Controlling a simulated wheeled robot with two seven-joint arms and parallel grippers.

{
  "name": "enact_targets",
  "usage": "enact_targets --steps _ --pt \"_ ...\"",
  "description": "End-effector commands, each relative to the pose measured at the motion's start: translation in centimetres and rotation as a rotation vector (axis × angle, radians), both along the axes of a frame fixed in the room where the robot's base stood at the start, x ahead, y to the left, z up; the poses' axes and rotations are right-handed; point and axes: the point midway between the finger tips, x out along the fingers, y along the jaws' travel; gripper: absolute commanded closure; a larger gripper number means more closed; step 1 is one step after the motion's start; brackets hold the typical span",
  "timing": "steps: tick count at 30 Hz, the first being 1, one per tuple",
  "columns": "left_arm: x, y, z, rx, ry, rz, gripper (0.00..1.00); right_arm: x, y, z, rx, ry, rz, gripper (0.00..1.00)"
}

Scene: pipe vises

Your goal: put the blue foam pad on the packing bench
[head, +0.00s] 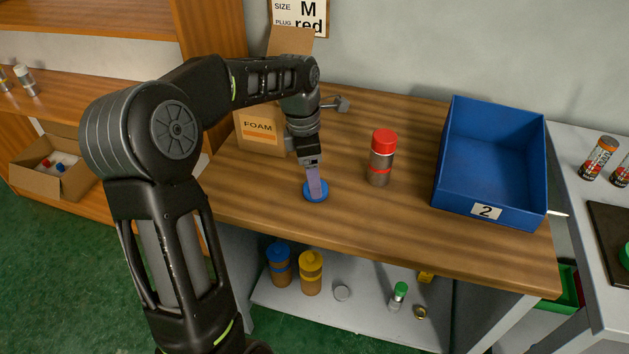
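A round blue pad (315,196), which looks like the blue foam pad, is at the top of the wooden bench (330,232), left of its middle. My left gripper (315,186) points down at it from above, and its pale purple fingertips overlap the pad's middle. I cannot tell whether the fingers grip the pad or whether it rests fully on the wood. The gap between the fingers is hidden from this side. My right gripper is not in view.
A cardboard box marked FOAM (262,130) stands behind the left gripper. A red-capped canister (382,158) stands to the right. A blue bin marked 2 (487,198) is farther right. Jars and small parts are on the shelf below (365,312). The bench front is clear.

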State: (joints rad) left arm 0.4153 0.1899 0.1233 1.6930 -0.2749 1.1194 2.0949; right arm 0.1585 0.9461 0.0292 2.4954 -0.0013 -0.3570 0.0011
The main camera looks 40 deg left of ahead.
Motion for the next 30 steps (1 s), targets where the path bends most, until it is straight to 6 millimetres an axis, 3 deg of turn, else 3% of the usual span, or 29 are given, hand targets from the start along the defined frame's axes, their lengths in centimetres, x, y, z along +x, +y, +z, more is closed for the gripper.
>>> enact_targets --steps 6,12,30 --pt "-0.3 0.5 4.8 0.001 -0.004 0.001 0.26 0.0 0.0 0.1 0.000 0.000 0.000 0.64" --pt "-0.5 0.7 7.8 0.001 -0.002 0.000 0.26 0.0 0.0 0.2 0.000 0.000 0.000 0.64" --pt "-0.7 0.8 8.7 0.000 0.000 0.001 0.26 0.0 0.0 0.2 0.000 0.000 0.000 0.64"
